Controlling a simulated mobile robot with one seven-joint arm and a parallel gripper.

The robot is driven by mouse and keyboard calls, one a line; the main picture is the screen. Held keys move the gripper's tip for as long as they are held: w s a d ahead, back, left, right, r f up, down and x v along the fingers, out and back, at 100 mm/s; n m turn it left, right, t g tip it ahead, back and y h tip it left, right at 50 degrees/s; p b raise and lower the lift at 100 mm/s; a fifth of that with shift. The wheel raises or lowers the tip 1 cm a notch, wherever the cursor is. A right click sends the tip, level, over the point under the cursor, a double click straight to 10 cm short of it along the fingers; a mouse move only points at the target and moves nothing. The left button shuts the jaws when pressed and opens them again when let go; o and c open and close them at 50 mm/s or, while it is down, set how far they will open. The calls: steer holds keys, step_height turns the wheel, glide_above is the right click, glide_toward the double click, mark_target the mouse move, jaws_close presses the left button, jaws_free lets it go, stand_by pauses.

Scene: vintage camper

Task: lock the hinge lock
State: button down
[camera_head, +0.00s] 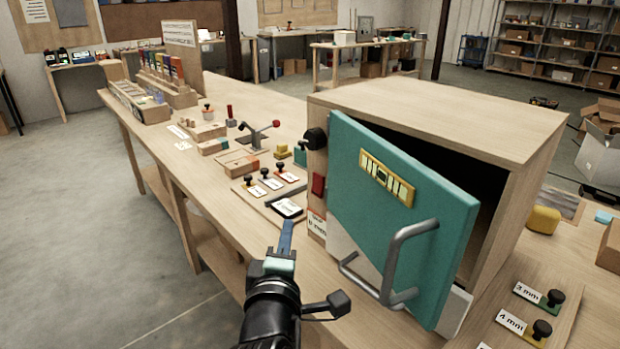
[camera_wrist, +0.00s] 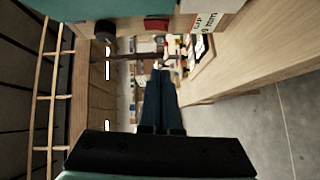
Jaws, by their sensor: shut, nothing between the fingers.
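A wooden cabinet (camera_head: 440,108) stands on the bench with its teal door (camera_head: 405,200) ajar. The door carries a yellow plate (camera_head: 387,181) and a grey handle (camera_head: 388,262). On the cabinet's left edge are a round black knob (camera_head: 315,139) and a red block (camera_head: 318,185); I cannot tell which part is the hinge lock. The wrist view also shows the knob (camera_wrist: 105,31) and red block (camera_wrist: 157,23). My gripper (camera_head: 286,228) is shut and empty, in front of and left of the door, apart from it. Its blue fingers (camera_wrist: 160,76) point along the bench.
A white label (camera_head: 317,224) sits below the red block. Black-knobbed gauge pieces (camera_head: 265,180), a red-handled clamp (camera_head: 256,135) and small blocks crowd the bench to the left. More gauge pieces (camera_head: 540,296) lie at right. Open floor (camera_head: 80,230) lies left of the bench.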

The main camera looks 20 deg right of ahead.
steer(key=shift+d+f, duration=0.2)
steer(key=shift+f, duration=0.05)
glide_toward(312, 191)
steer(key=w+a, duration=0.1)
steer(key=w, duration=0.3)
steer(key=shift+w+d, duration=0.35)
steer(key=shift+d, duration=0.45)
steer(key=shift+w+d, duration=0.35)
steer(key=shift+d, duration=0.45)
steer(key=shift+f, duration=0.1)
